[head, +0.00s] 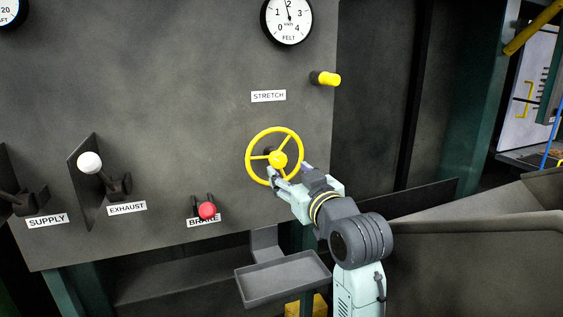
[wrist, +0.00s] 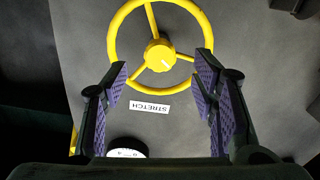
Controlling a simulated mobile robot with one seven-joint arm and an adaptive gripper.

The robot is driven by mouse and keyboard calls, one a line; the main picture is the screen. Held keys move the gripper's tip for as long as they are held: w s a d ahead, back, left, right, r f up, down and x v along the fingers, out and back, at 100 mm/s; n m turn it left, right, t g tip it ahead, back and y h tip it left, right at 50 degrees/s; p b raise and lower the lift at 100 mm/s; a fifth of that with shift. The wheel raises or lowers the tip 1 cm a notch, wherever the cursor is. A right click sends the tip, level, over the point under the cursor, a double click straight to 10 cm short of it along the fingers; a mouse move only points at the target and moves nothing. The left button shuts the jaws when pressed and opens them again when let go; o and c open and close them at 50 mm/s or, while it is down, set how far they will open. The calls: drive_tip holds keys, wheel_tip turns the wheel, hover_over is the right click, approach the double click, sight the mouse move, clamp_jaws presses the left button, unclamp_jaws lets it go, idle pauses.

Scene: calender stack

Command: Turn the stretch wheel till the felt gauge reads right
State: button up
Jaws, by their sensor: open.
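The yellow stretch wheel (head: 298,146) is a three-spoked ring with a yellow hub, mounted on the grey panel below the STRETCH label (head: 268,96). The felt gauge (head: 288,22) is a white dial above, with its needle pointing nearly straight up, close to the 2. My gripper (head: 273,176) is at the lower right of the wheel in the head view. In the wrist view, the wheel (wrist: 160,54) lies ahead, and my gripper (wrist: 162,80) is open with purple pads apart on either side.
A yellow-tipped knob (head: 327,78) sticks out right of the label. A red brake knob (head: 207,210) and a white-balled exhaust lever (head: 90,163) stand to the left. A grey tray (head: 283,280) hangs below the panel. The panel around the wheel is mostly bare.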

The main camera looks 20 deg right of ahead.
sight(280, 163)
drive_tip(key=shift+w+a+p, duration=0.1)
drive_tip(key=shift+w+p, duration=0.35)
drive_tip(key=shift+w, duration=2.25)
drive_tip(key=shift+c, duration=0.5)
clamp_jaws()
